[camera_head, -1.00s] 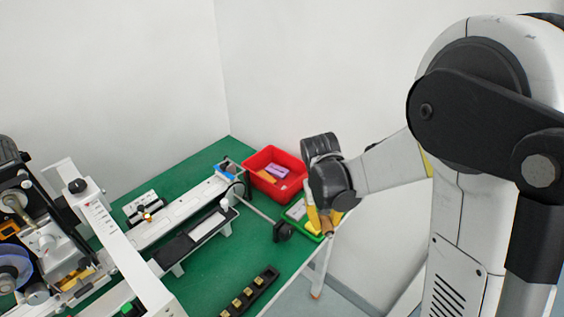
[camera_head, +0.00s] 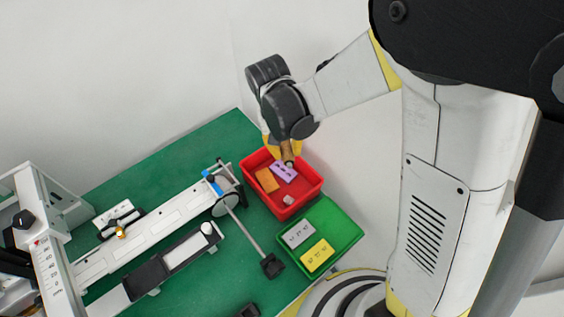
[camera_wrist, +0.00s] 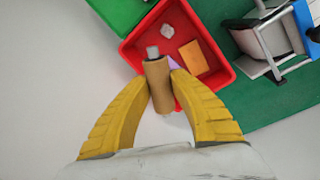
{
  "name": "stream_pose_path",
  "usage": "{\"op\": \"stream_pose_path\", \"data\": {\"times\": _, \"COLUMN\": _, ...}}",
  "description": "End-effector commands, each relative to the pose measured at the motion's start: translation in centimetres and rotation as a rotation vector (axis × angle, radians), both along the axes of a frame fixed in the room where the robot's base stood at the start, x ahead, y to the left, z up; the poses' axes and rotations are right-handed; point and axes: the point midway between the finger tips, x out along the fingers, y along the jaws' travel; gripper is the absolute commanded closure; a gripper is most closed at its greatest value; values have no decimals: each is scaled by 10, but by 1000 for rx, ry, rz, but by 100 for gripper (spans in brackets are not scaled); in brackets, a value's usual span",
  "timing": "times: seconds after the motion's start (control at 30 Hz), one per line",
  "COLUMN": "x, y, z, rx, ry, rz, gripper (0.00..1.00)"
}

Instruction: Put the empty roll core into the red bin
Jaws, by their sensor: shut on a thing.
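The empty roll core, a brown cardboard tube (camera_wrist: 157,84), is between the two yellow fingers of my gripper (camera_wrist: 158,88) in the wrist view. The gripper is shut on it. The red bin (camera_head: 315,193) stands on the green table in the head view, with the gripper (camera_head: 283,148) above its back part. The lower end of the core (camera_head: 287,152) shows over the bin. The red bin (camera_wrist: 223,75) also shows beyond the core in the wrist view. Inside it are an orange piece (camera_head: 266,180), a purple piece (camera_head: 286,173) and a small grey lump (camera_head: 288,200).
A green tray (camera_head: 350,236) with a grey card (camera_head: 298,234) and a yellow card (camera_head: 317,254) sits beside the bin, toward the front. A white machine with a rail (camera_head: 150,238) and a thin rod (camera_head: 243,232) stands left of the bin. The wall is close behind.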

Motion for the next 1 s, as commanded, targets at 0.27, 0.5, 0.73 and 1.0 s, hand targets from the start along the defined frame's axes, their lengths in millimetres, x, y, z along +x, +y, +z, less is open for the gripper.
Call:
{"op": "stream_pose_path", "data": {"times": 0.27, "x": -1, "y": 2, "z": -18, "rx": 0, "ry": 0, "rz": 1, "gripper": 100}}
{"op": "stream_pose_path", "data": {"times": 0.5, "x": -1, "y": 2, "z": -49, "rx": 0, "ry": 0, "rz": 1, "gripper": 100}}
{"op": "stream_pose_path", "data": {"times": 0.73, "x": -1, "y": 2, "z": -61, "rx": 0, "ry": 0, "rz": 1, "gripper": 100}}
{"op": "stream_pose_path", "data": {"times": 1.0, "x": -1, "y": 2, "z": -59, "rx": 0, "ry": 0, "rz": 1, "gripper": 52}}
